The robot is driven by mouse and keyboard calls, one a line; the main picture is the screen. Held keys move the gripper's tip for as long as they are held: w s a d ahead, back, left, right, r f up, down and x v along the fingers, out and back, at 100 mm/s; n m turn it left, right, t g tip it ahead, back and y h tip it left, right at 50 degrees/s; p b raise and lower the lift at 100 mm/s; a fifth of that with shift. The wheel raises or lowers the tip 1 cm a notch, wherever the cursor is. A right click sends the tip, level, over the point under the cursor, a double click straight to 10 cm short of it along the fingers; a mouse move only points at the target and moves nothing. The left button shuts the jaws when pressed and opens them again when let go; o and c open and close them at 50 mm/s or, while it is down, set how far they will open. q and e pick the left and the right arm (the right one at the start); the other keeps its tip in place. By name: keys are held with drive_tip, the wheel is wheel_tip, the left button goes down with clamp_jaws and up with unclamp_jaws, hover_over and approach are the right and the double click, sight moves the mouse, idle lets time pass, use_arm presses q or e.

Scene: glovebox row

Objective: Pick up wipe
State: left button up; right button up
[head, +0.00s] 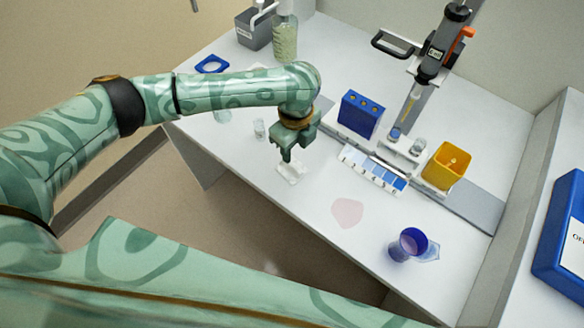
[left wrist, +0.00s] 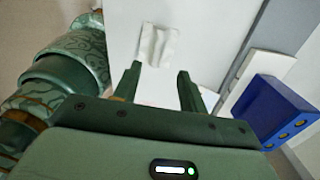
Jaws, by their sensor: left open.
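A white crumpled wipe (head: 292,174) lies on the white bench near its front edge. It also shows in the left wrist view (left wrist: 157,45), just beyond the fingertips. My left gripper (head: 286,157) points down close above the wipe; the gap between them is hard to judge. In the left wrist view its two fingers (left wrist: 159,70) are apart with nothing between them. My right gripper is not in view.
A pinkish patch (head: 347,212) and a blue cup (head: 412,243) are to the right along the front. Behind stand a blue block (head: 360,114), a colour strip (head: 373,170), a yellow container (head: 446,166) and a pipette stand (head: 415,100).

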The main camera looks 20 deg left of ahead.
sight(292, 165)
use_arm(q)
wheel_tip(292, 165, down, 2)
drive_tip(key=shift+s+f+b, duration=0.1)
drive_tip(key=shift+b, duration=0.25)
drive_tip(key=f+b, duration=0.1)
drive_tip(key=f, duration=0.1)
drive_tip(key=f+b, duration=0.1)
drive_tip(key=f, duration=0.1)
drive_tip(key=shift+s+a+b, duration=0.1)
drive_tip(key=shift+a+b, duration=0.2)
drive_tip(key=shift+f, duration=0.3)
drive_tip(key=shift+r, duration=0.15)
drive_tip(key=c, duration=0.9)
clamp_jaws()
